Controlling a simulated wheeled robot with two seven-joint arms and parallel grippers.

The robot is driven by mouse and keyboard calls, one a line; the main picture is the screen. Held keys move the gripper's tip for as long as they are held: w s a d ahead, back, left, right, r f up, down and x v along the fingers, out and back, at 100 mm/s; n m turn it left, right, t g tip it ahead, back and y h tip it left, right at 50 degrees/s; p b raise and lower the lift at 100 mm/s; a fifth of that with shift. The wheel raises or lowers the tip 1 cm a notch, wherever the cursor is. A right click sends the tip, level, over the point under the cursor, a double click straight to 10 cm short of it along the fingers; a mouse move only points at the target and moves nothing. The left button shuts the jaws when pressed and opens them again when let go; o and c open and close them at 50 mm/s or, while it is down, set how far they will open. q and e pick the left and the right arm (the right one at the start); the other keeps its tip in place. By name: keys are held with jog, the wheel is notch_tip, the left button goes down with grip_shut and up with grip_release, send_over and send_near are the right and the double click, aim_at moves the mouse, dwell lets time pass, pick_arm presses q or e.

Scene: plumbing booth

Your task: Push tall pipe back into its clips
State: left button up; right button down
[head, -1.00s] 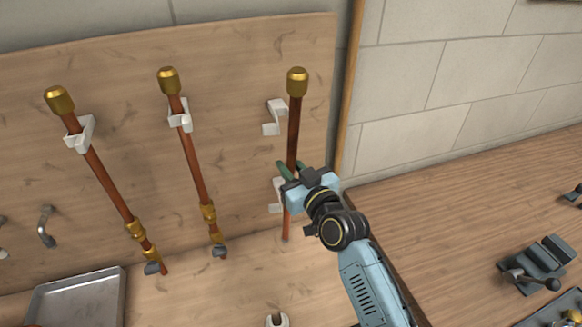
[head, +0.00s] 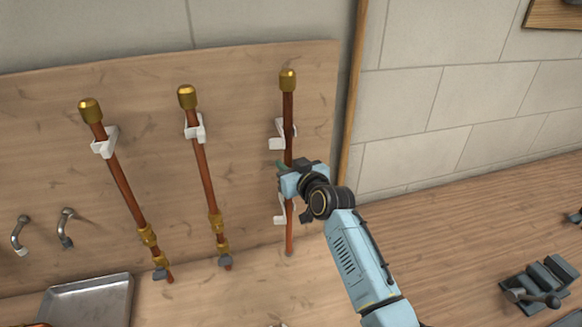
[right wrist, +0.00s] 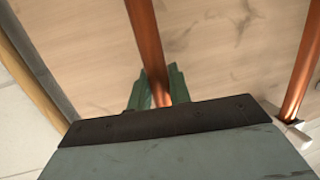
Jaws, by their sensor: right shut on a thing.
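The tall pipe (head: 289,110) is copper with a brass cap, at the right of the wooden board in the head view. It stands nearly upright in front of two white clips, the upper clip (head: 278,136) and the lower clip (head: 280,212). The pipe overlaps the upper clip; I cannot tell whether it is seated. My right gripper (head: 284,170) is shut on the pipe between the clips. In the right wrist view its green fingers (right wrist: 156,88) are around the pipe (right wrist: 146,45). My left gripper is not in view.
Two more copper pipes, a left one (head: 126,188) and a middle one (head: 206,175), hang in clips on the board (head: 245,150). A metal tray (head: 90,300) is at lower left. A vise (head: 535,285) stands on the bench at right.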

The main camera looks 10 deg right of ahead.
jog(key=shift+r, duration=0.1)
jog(key=c, duration=1.6)
grip_release()
jog(key=shift+c, duration=0.2)
jog(key=o, duration=0.3)
jog(key=shift+w, duration=0.35)
jog(key=shift+o, duration=0.2)
jog(key=shift+s, duration=0.15)
jog(key=shift+s, duration=0.2)
jog(key=v, duration=1.3)
